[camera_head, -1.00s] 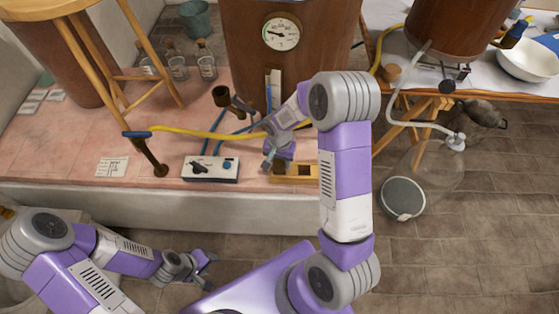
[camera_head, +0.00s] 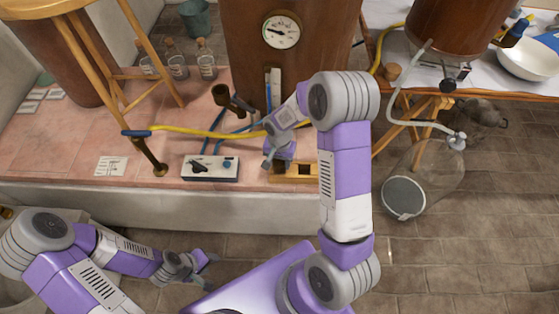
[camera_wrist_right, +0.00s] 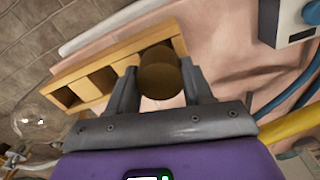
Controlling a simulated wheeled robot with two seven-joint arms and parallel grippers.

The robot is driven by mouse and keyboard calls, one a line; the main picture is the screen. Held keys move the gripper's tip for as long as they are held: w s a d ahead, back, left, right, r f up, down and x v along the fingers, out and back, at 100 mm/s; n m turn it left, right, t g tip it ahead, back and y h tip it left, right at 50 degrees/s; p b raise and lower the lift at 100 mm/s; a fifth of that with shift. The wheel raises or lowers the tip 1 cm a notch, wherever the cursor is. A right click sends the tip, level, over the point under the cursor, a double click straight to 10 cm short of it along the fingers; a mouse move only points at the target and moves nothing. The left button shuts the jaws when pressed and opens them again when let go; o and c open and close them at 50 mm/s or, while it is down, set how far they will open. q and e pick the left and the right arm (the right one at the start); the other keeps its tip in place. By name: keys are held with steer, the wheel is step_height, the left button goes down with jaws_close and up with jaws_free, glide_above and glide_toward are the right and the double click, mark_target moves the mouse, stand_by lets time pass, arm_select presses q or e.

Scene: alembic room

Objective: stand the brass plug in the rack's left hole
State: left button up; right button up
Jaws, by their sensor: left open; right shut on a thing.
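The brass plug (camera_wrist_right: 160,75) shows between the fingers of my right gripper (camera_wrist_right: 160,88) in the right wrist view, its round end facing the camera. My right gripper is shut on it; in the head view the gripper (camera_head: 273,161) hides the plug. The wooden rack (camera_head: 290,178) lies near the platform's front edge, partly behind my right arm. In the right wrist view the rack (camera_wrist_right: 118,54) shows two empty square openings left of the plug. The plug is at the rack end nearer the control box; I cannot tell whether it is in the hole. My left gripper (camera_head: 207,267) is open and empty, low in front of the platform.
A control box (camera_head: 210,168) with blue cables stands left of the rack. A yellow hose (camera_head: 205,133) runs behind it. A large glass vessel (camera_head: 430,175) lies to the right, beyond my arm. A wooden stool (camera_head: 125,60) stands at left. The platform's front left is mostly clear.

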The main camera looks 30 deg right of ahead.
mark_target(279, 162)
steer(key=shift+f+b, duration=0.5)
steer(key=shift+f, duration=0.15)
stand_by(1.4)
steer(key=o, duration=1.2)
steer(key=shift+r, duration=0.1)
steer(key=shift+r+p, duration=2.75)
steer(key=shift+r, duration=0.7)
